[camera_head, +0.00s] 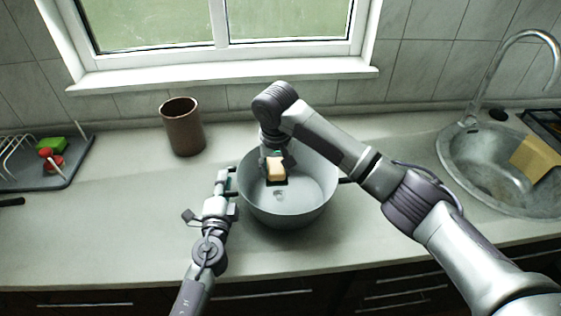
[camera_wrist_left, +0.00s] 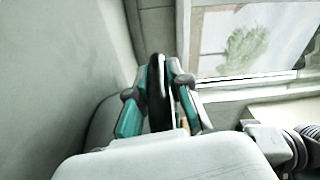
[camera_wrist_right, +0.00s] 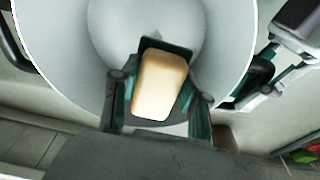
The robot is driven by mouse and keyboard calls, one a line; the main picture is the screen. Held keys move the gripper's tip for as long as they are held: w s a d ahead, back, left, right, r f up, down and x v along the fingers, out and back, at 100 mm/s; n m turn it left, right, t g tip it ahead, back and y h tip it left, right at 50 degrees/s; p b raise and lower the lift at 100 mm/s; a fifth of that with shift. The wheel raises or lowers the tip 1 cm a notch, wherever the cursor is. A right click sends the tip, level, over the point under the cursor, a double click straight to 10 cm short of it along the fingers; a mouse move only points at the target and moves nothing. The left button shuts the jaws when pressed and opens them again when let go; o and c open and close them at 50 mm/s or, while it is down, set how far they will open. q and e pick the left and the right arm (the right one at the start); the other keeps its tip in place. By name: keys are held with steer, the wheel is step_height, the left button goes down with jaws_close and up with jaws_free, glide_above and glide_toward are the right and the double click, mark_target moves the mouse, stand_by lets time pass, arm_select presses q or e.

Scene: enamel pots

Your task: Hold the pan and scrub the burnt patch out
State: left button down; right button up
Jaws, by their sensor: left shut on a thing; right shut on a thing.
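The grey pan (camera_head: 312,196) stands upright on the counter, with a dark handle at its left. My left gripper (camera_head: 232,182) is shut on that black handle, which shows between its fingers in the left wrist view (camera_wrist_left: 157,85). My right gripper (camera_head: 275,158) reaches down into the pan, shut on a pale yellow sponge (camera_head: 276,170). The sponge also shows between the fingers in the right wrist view (camera_wrist_right: 160,85). A dark, straight-edged area shows under the sponge; I cannot tell if it is its scouring side or burnt patch. A faint grey mark (camera_head: 279,195) lies on the pan's floor.
A brown crock (camera_head: 183,127) stands behind the pan to the left. A grey drying tray (camera_head: 75,172) with a rack and small green and red things lies far left. A sink (camera_head: 480,180) with a tap is at right. The counter left of the pan is clear.

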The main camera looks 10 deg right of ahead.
steer(key=shift+f, duration=4.3)
steer(key=shift+f, duration=0.55)
steer(key=shift+d, duration=0.15)
